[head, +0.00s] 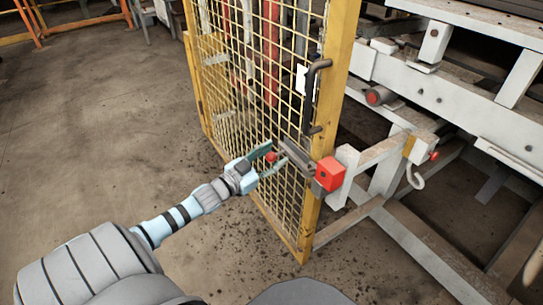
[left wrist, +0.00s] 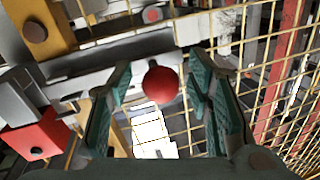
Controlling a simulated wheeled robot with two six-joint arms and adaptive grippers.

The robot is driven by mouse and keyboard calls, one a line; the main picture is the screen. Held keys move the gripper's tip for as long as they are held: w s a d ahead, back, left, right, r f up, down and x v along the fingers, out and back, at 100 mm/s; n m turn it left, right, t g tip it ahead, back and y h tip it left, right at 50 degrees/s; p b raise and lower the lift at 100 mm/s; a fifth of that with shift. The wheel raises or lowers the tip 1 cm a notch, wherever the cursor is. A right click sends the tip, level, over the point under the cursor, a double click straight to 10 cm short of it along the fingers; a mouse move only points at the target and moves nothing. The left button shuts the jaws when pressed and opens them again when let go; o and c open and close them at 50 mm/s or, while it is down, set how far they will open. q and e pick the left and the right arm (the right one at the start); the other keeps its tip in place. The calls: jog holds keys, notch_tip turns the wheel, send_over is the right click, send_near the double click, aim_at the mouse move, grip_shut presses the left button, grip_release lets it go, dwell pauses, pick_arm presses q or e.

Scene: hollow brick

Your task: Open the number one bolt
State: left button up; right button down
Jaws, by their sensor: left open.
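The bolt is a dark grey bar (head: 297,155) with a red ball knob (head: 270,157), mounted on the yellow mesh gate. A red block (head: 330,173) sits at the bar's right end, by the gate's frame post. My left gripper (head: 272,161) is open, its green fingers on either side of the knob. In the left wrist view the red knob (left wrist: 160,84) shows between the two fingers, with gaps visible beside it. The red block (left wrist: 34,139) is at lower left there. No number is readable on the bolt. My right gripper is not in view.
The yellow mesh gate (head: 235,85) stands upright, with a black handle (head: 315,90) above the bolt. White metal framework (head: 450,95) fills the right side. Another red-ended fitting (head: 374,98) is on it. Open concrete floor (head: 95,130) lies at left.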

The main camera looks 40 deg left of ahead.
pick_arm(q)
jog(key=shift+s, duration=0.1)
jog(key=s, duration=0.7)
jog(key=shift+s+a, duration=0.15)
jog(key=shift+a, duration=0.2)
